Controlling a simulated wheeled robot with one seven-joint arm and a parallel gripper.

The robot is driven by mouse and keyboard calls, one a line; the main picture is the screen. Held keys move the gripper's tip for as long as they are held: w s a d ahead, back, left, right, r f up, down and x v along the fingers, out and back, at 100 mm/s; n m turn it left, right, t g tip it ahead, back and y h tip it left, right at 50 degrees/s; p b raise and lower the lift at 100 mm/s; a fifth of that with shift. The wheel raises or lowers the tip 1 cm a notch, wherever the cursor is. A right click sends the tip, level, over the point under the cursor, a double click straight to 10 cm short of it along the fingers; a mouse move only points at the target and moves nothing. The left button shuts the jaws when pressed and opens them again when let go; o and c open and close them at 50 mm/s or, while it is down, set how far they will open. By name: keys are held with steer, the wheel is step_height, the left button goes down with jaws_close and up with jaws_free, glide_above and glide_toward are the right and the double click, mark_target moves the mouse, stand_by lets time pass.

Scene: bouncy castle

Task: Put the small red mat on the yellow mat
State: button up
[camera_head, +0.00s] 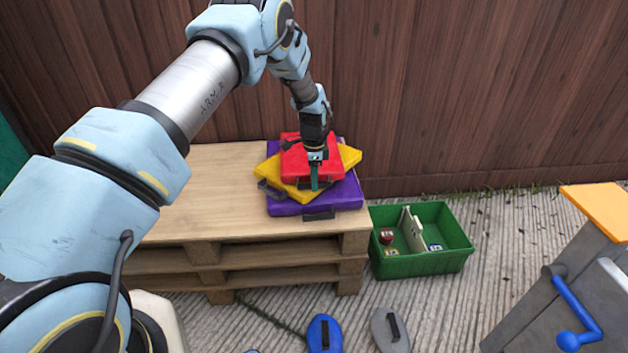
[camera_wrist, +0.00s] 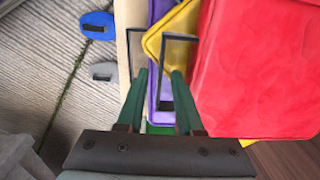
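The small red mat (camera_head: 307,160) lies on top of the yellow mat (camera_head: 349,157), which is turned at an angle on a purple mat (camera_head: 345,195). The stack sits on the wooden pallet table. My gripper (camera_head: 315,184) points down at the front part of the red mat. I cannot tell whether a fingertip touches the mats.
The pallet table (camera_head: 195,195) has a bare top left of the stack. A green crate (camera_head: 420,262) with small items stands on the ground to its right. Blue (camera_head: 324,334) and grey (camera_head: 390,330) pads lie in front. A wooden fence (camera_head: 450,90) stands behind.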

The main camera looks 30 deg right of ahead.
step_height(320, 180, up, 12)
steer(key=shift+r, duration=0.15)
stand_by(0.6)
steer(key=w+a+r+n, duration=0.1)
steer(key=a+r+n, duration=0.25)
steer(key=a, duration=0.55)
steer(key=a+r+n, duration=0.3)
steer(key=a+n, duration=0.1)
steer(key=a, duration=0.5)
steer(key=w+a+r+n, duration=0.1)
steer(key=a+r+n, duration=0.25)
steer(key=a, duration=0.45)
steer(key=s+a+r+n, duration=0.1)
steer(key=s+a+n, duration=0.4)
steer(key=s+a, duration=0.2)
steer(key=s+a+r+n+t, duration=0.1)
steer(key=s+a+n, duration=0.4)
steer(key=a, duration=0.7)
steer(key=s, duration=0.2)
steer(key=shift+s+a+n, duration=0.25)
steer(key=shift+s+n, duration=0.05)
steer(key=shift+n, duration=0.1)
steer(key=shift+r, duration=0.15)
step_height(320, 180, up, 14)
steer(key=p, duration=1.3)
steer(key=shift+f, duration=0.25)
